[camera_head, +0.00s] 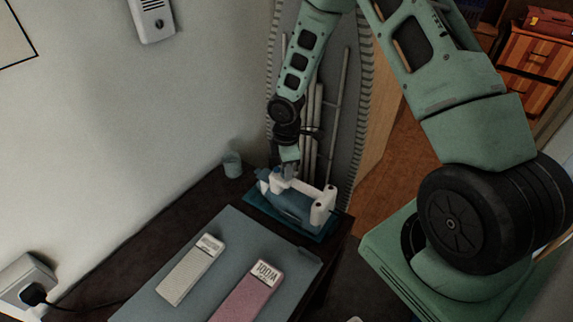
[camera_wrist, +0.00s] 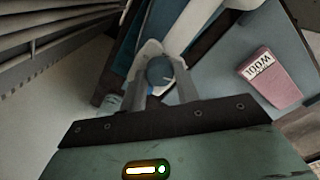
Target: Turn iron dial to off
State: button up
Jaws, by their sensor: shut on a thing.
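A blue and white iron (camera_head: 297,201) lies on a blue base (camera_head: 262,204) near the far end of the dark table. My gripper (camera_head: 288,172) comes down from above onto the iron's upper side. In the wrist view, a round blue dial (camera_wrist: 159,69) sits on the white part of the iron (camera_wrist: 150,48). The fingers of my gripper (camera_wrist: 162,84) are on either side of the dial and closed on it. The dial's markings and setting cannot be read.
A beige box (camera_head: 190,271) and a pink box (camera_head: 249,293) lie on a grey-blue mat (camera_head: 232,228). A small cup (camera_head: 232,165) stands by the wall. A ribbed grey panel (camera_head: 342,110) stands upright behind the iron. A plugged-in outlet (camera_head: 27,276) is at left.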

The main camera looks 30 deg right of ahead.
jog(key=shift+n, duration=0.5)
jog(key=o, duration=1)
notch_tip(320, 180, up, 18)
jog(key=shift+f, duration=0.25)
